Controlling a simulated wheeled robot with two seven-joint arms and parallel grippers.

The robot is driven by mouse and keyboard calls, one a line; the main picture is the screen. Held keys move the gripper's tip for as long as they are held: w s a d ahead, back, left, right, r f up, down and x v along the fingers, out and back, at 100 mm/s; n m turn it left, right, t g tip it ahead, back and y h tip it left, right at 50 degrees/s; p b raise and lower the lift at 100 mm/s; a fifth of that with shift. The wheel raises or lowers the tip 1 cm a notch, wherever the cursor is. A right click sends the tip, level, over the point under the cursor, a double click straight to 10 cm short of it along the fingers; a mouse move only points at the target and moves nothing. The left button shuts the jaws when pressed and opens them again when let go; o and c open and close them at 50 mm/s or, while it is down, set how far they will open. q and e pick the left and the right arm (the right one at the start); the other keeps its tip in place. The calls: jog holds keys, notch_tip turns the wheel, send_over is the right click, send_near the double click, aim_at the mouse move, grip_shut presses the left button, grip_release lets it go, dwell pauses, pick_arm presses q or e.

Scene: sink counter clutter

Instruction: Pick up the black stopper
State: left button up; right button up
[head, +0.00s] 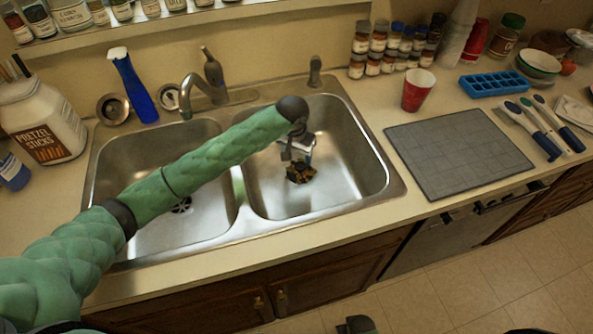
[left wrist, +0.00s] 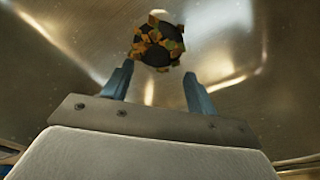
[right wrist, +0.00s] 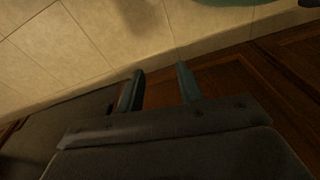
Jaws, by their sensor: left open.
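The black stopper (head: 300,175) lies on the floor of the right sink basin, with small orange and brown bits over and around it. It also shows in the left wrist view (left wrist: 155,50), just beyond the fingertips. My left gripper (left wrist: 158,75) is open and empty, pointing down into the right basin; in the head view it is just above the stopper and partly hides it. My right gripper (right wrist: 160,72) is open and empty, in front of the brown cabinet and above the tiled floor, away from the sink.
The steel double sink (head: 240,218) has a divider between its basins and a faucet (head: 203,92) behind. A blue spray bottle (head: 133,88) stands at the back left. A red cup (head: 417,91) and a grey mat (head: 457,150) are on the counter to the right.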

aim_at(300, 165)
pick_arm(q)
jog(key=shift+w+f, duration=0.1)
jog(key=shift+f, duration=0.45)
jog(key=f, duration=0.1)
jog(key=f+p, duration=0.2)
jog(key=shift+w+d+f, duration=0.4)
jog(key=shift+f+p, duration=0.35)
jog(key=shift+f, duration=0.25)
pick_arm(e)
notch_tip(300, 165, down, 6)
jog(key=s+d, duration=0.2)
pick_arm(q)
jog(key=shift+c, duration=0.5)
jog(key=c, duration=1)
pick_arm(e)
jog(key=shift+d, duration=0.15)
